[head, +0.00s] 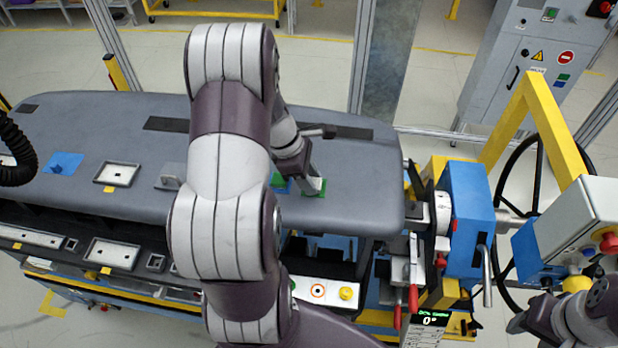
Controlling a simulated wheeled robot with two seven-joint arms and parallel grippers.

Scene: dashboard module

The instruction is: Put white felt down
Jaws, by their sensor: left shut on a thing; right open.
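My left gripper (309,178) is over the right part of the grey dashboard panel (370,185), pointing down at a green patch (319,193). It is shut on a small pale piece, which looks like the white felt (315,184). The piece is right at the green patch; I cannot tell whether it touches it. A blue patch (281,188) lies just to the left, partly hidden by my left arm. My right gripper (518,323) is open at the lower right, away from the panel and partly cut off by the frame's edge.
Another blue patch (63,163) and a framed pale plate (117,174) lie on the panel's left. A blue clamp unit (467,218) with a handwheel stands at the panel's right end. A tray row with a button box (322,292) runs along the front. My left arm hides the panel's middle.

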